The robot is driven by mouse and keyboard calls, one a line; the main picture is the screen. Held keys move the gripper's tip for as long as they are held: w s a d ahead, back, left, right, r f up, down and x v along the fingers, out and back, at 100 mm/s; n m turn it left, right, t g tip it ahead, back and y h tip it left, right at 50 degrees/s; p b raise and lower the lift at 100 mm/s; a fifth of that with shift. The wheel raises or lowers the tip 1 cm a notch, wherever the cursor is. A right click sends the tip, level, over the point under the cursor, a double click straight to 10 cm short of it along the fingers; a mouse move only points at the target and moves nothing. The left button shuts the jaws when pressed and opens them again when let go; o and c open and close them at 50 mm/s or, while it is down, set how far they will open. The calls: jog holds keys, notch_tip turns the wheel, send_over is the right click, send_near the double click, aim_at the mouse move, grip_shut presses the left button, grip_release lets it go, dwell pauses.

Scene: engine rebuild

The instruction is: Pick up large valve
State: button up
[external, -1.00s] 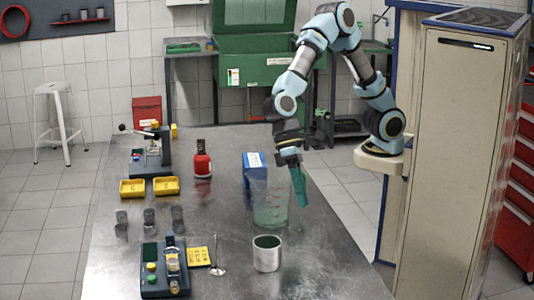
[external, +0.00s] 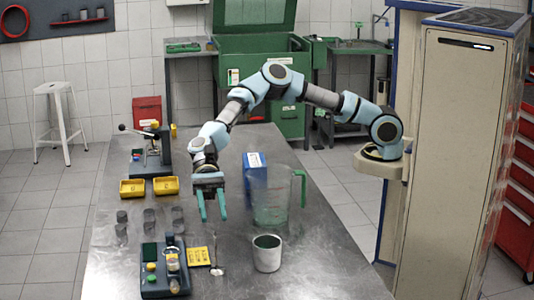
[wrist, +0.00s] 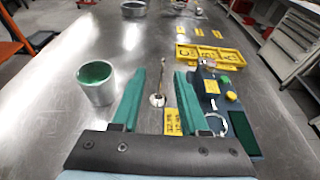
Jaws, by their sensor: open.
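The large valve is a thin metal stem with a round flat disc head. Its head (external: 217,271) rests on the metal table beside a yellow card, and the stem rises from it. In the wrist view the valve head (wrist: 157,100) shows between the fingers, with the stem leaning toward the right finger. My gripper (external: 213,219) is open and empty, with its green fingers pointing down above and behind the valve. The wrist view shows the open fingers (wrist: 171,68) on either side of the valve in the picture; contact cannot be seen.
A metal cup (external: 267,254) stands right of the valve. A blue-grey tray (external: 153,291) and the yellow card (external: 199,257) are on its left. A clear jug (external: 272,205), a blue box (external: 252,172), yellow bins (external: 132,188) and several grey cylinders (external: 150,216) stand farther back.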

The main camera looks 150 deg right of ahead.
aim_at(215, 236)
jog(key=p+x, duration=0.1)
jog(key=x, duration=0.1)
jog(key=p+x, duration=0.1)
jog(key=x, duration=0.4)
jog(key=shift+w+f+p, duration=0.35)
jog(key=shift+f+p, duration=0.05)
grip_shut()
dwell(1.1)
